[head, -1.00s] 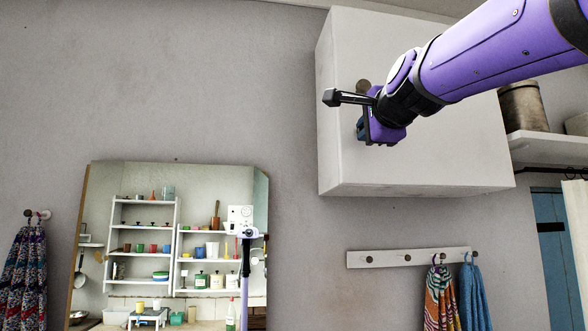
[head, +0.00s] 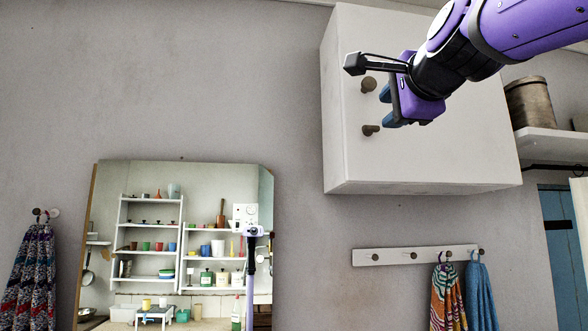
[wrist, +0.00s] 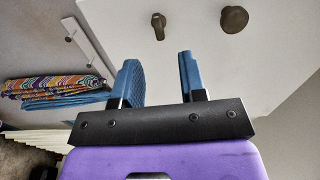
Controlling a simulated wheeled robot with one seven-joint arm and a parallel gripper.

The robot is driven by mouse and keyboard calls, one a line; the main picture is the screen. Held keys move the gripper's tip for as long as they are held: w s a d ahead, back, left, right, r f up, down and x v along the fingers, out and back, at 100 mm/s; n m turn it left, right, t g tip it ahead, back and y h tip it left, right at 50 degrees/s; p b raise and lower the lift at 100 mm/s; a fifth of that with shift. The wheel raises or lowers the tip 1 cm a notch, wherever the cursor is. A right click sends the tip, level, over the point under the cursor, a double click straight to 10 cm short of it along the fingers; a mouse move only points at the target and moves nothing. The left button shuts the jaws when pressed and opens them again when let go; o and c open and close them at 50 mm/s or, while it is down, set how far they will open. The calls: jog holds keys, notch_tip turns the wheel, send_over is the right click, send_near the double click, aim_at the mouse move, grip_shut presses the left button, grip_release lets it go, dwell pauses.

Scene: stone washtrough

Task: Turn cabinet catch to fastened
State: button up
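The white wall cabinet (head: 450,150) hangs at the upper right in the head view. Its small brown catch (head: 371,130) sits low near the door's left edge, its short bar pointing sideways to the right. It also shows in the wrist view as an elongated piece (wrist: 158,25). A round brown knob (head: 369,85) sits above it, seen in the wrist view as a disc (wrist: 234,19). My gripper (head: 387,107) is open and empty, its blue fingers (wrist: 158,65) apart. It is just right of the catch and knob in the head view, touching neither.
A mirror (head: 130,230) leans on the wall at lower left. A peg rail (head: 390,256) with a striped cloth (head: 446,298) and a blue cloth (head: 478,300) is below the cabinet. A shelf (head: 545,142) with a round tin (head: 528,102) is at right. The wall left of the cabinet is bare.

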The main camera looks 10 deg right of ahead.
jog(key=shift+s, duration=1.1)
jog(key=s+d+f+n+g, duration=0.2)
jog(key=f+n, duration=0.4)
jog(key=f, duration=0.8)
jog(key=s+d+f+n+g, duration=0.2)
jog(key=s+f+n+g, duration=0.3)
jog(key=f, duration=0.9)
jog(key=s+d+f+n+g, duration=0.2)
jog(key=f+n+g, duration=0.3)
jog(key=f, duration=1)
jog(key=shift+s+d+n+g, duration=0.3)
jog(key=shift+s+d+n, duration=0.05)
jog(key=shift+s+n, duration=0.55)
